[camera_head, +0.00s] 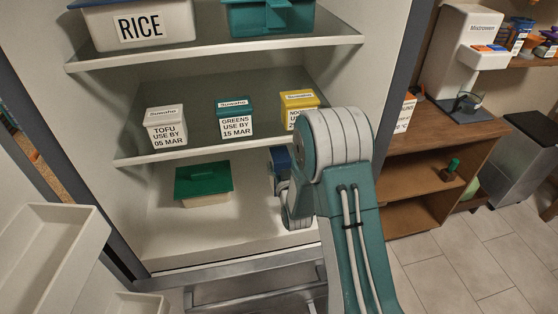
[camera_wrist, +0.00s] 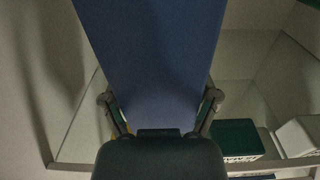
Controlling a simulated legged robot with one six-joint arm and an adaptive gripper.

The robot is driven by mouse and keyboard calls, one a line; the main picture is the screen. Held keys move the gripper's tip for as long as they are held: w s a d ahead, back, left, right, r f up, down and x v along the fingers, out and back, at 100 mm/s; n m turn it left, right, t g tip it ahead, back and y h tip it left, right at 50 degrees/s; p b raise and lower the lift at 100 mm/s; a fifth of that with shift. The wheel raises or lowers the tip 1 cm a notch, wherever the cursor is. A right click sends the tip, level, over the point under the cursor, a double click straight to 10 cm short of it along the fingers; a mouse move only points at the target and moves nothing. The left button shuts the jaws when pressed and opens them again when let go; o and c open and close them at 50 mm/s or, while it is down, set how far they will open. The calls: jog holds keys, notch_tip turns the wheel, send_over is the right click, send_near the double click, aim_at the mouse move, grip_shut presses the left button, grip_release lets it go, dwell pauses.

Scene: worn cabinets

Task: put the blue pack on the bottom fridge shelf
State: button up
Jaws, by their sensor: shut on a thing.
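The blue pack (camera_head: 279,158) shows in the head view as a small part beside my arm, within the lowest fridge compartment. My arm hides the rest of it. In the wrist view the blue pack (camera_wrist: 150,50) fills the middle, between both fingers of my gripper (camera_wrist: 160,103), which is shut on it. My gripper is mostly hidden behind my arm in the head view. The bottom fridge shelf (camera_head: 185,236) is pale and has bare room in front and left of the pack. I cannot tell whether the pack touches it.
A green-lidded box (camera_head: 203,180) stands left on the bottom shelf. Above, the middle shelf (camera_head: 190,150) holds tofu (camera_head: 165,126), greens (camera_head: 235,117) and yellow-lidded (camera_head: 299,98) tubs. The open fridge door (camera_head: 48,235) is at left; a wooden cabinet (camera_head: 440,150) stands at right.

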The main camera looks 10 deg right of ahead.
jog(key=shift+s+a+r, duration=0.1)
jog(key=shift+a, duration=0.05)
jog(key=o, duration=1.2)
jog(key=shift+d, duration=0.25)
jog(key=shift+c, duration=0.2)
jog(key=shift+a, duration=0.1)
